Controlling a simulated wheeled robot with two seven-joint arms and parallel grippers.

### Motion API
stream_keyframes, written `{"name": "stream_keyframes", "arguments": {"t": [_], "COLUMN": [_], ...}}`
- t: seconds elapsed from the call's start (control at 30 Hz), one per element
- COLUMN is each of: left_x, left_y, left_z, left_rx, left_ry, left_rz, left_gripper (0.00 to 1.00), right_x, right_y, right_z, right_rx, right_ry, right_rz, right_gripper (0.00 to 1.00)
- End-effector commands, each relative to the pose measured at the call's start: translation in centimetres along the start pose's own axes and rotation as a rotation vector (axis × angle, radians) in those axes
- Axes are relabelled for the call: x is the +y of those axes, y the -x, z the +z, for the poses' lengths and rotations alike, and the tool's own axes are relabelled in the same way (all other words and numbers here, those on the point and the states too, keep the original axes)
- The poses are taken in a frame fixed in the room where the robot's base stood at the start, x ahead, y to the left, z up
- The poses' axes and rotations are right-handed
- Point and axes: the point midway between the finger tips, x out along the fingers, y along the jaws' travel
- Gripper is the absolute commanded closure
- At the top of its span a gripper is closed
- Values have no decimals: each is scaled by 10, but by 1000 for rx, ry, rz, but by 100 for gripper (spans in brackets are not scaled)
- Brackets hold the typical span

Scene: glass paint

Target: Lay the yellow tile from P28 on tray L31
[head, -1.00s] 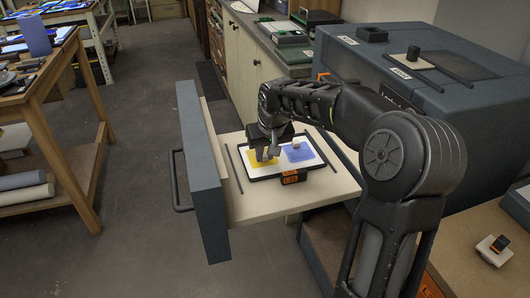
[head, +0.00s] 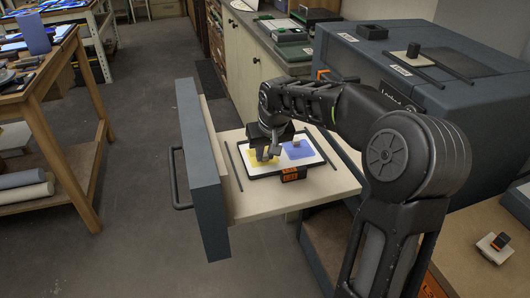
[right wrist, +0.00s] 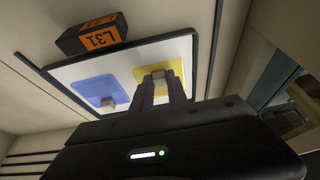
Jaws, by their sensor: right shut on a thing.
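The yellow tile (head: 254,163) is at the left part of the white, dark-rimmed tray L31 (head: 319,158), in the pulled-out drawer. My right gripper (head: 267,155) is directly over the tile. In the right wrist view, its fingers (right wrist: 158,86) are shut on the small knob of the yellow tile (right wrist: 149,58). The tile looks flat on or very close to the tray (right wrist: 120,64); I cannot tell whether it touches. A blue tile (right wrist: 93,89) with its own knob lies beside it on the tray. My left gripper is not in view.
The orange L31 label (right wrist: 101,38) stands at the tray's front edge. The drawer front (head: 204,170) rises at the left. The dark cabinet (head: 440,75) bears another knobbed plate on top. A wooden bench (head: 40,80) is at the far left, with clear floor between.

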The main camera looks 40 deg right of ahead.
Motion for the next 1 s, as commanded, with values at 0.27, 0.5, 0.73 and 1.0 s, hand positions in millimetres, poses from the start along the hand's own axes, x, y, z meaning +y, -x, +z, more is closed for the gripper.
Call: {"name": "stream_keyframes", "arguments": {"t": [0.27,0.5,0.73,1.0], "left_x": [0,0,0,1], "left_y": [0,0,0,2], "left_z": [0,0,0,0], "left_rx": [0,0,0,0], "left_ry": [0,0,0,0], "left_rz": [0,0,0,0], "left_gripper": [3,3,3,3], "right_x": [0,0,0,0], "right_y": [0,0,0,2], "right_z": [0,0,0,-1], "right_rx": [1,1,1,0], "right_ry": [0,0,0,0], "right_rz": [0,0,0,0], "right_gripper": [100,71,55,55]}}
